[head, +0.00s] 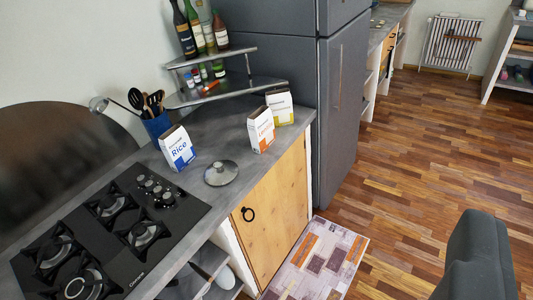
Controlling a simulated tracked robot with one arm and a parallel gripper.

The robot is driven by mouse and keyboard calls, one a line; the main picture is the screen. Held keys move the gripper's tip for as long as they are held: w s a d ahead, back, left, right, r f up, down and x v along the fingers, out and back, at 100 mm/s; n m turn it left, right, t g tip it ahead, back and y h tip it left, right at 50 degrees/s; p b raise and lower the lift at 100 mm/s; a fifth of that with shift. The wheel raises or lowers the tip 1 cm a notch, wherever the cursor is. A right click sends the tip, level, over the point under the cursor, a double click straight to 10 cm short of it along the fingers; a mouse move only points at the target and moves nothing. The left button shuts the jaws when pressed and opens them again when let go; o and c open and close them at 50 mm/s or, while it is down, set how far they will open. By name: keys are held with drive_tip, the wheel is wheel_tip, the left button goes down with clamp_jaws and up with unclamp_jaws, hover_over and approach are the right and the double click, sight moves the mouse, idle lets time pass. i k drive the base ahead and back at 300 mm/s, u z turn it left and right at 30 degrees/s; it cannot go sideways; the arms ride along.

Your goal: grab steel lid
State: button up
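The steel lid (220,174) lies on the grey counter (213,201), to the right of the black gas hob and in front of the rice box. It is round and shallow, with a small knob on top, and nothing covers it. My gripper's fingers cannot be made out in the head view, so its opening and its place relative to the lid do not show.
The hob (115,228) is left of the lid. The rice box (177,148), orange-labelled box (261,130) and yellow-labelled box (280,107) stand behind it. A dark grey shape (475,262) fills the lower right. Wooden floor (410,180) is open right of the counter.

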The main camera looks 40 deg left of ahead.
sight(220, 172)
drive_tip(key=u, duration=0.15)
drive_tip(key=i, duration=1.2)
drive_tip(key=u, duration=0.85)
drive_tip(key=i, duration=0.25)
drive_tip(key=u, duration=0.1)
drive_tip(key=k, duration=0.7)
drive_tip(key=u, duration=0.2)
drive_tip(key=i, duration=0.75)
drive_tip(key=z, duration=0.05)
